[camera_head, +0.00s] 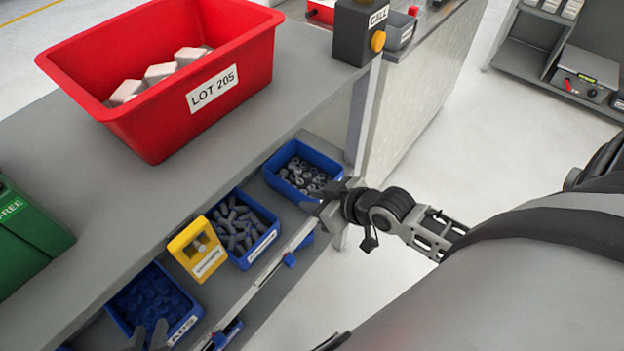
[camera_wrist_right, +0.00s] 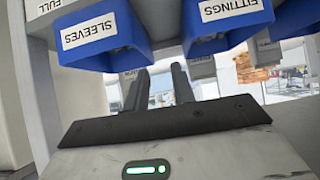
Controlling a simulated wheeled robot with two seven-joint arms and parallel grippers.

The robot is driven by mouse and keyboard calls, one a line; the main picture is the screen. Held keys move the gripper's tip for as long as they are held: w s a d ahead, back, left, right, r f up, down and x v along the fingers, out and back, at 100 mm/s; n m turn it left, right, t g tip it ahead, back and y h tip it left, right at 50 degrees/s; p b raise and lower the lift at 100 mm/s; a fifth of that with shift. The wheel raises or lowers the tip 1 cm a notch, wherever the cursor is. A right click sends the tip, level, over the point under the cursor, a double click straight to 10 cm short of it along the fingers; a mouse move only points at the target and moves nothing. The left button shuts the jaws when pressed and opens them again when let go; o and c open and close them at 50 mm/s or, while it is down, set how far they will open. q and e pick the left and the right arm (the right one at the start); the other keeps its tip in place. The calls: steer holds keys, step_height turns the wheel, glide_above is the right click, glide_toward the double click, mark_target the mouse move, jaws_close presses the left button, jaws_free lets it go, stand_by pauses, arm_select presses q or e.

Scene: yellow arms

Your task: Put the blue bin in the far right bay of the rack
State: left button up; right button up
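Several blue bins sit in the rack under the grey top. The one furthest right in the head view (camera_head: 277,184) holds grey rings. To its left is a blue bin of grey pieces (camera_head: 245,262), and nearer me one of blue pieces (camera_head: 118,314). My right gripper (camera_head: 326,206) is at the front of the ring bin. In the right wrist view its fingers (camera_wrist_right: 160,88) are apart with nothing between them, below blue bins labelled SLEEVES (camera_wrist_right: 125,58) and FITTINGS (camera_wrist_right: 235,42). My left gripper (camera_head: 148,338) shows only dark, parted fingertips by the blue-piece bin.
A yellow bin (camera_head: 185,240) stands between blue bins. A red LOT 205 tub (camera_head: 170,125) with pale blocks and a green box (camera_head: 30,235) are on the top. A CALL post (camera_head: 353,35) stands at the right end.

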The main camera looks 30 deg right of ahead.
steer(key=s+a+r+m, duration=0.1)
steer(key=s+a, duration=0.7)
steer(key=a, duration=0.1)
steer(key=shift+s+a+r+m+t, duration=0.25)
steer(key=shift+s+r+m+t, duration=0.05)
steer(key=shift+r, duration=0.05)
